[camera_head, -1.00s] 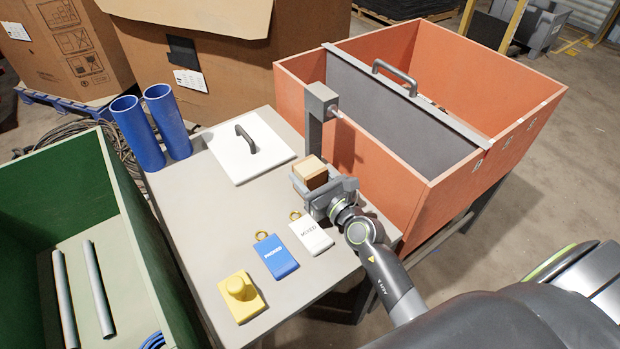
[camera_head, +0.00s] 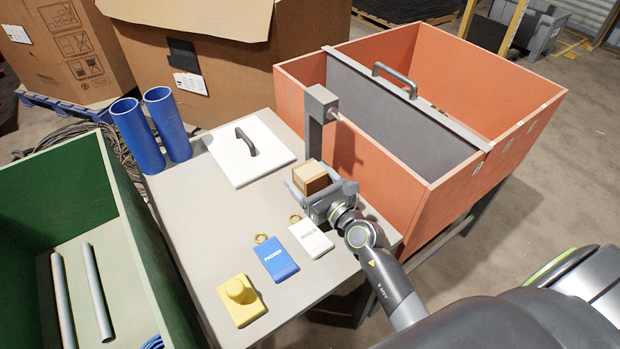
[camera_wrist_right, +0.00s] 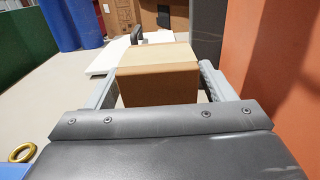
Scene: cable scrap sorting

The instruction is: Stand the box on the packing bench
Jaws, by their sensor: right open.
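A small brown cardboard box (camera_head: 311,177) stands on the grey packing bench (camera_head: 190,215), close to the orange bin's near wall. My right gripper (camera_head: 318,187) is around the box, one finger on each side, and its jaws are open. In the right wrist view the box (camera_wrist_right: 158,80) sits between the two fingers, with a narrow gap visible at its right side. The box's lower part is hidden by the gripper. My left gripper is not in view.
A white lid (camera_head: 248,160), a blue PACKED tag (camera_head: 275,260), a white MIXED tag (camera_head: 311,237) and a yellow knobbed block (camera_head: 241,300) lie on the bench. A grey post (camera_head: 316,120) stands just behind the box. The orange bin (camera_head: 390,175) is at right, a green bin (camera_head: 150,265) at left.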

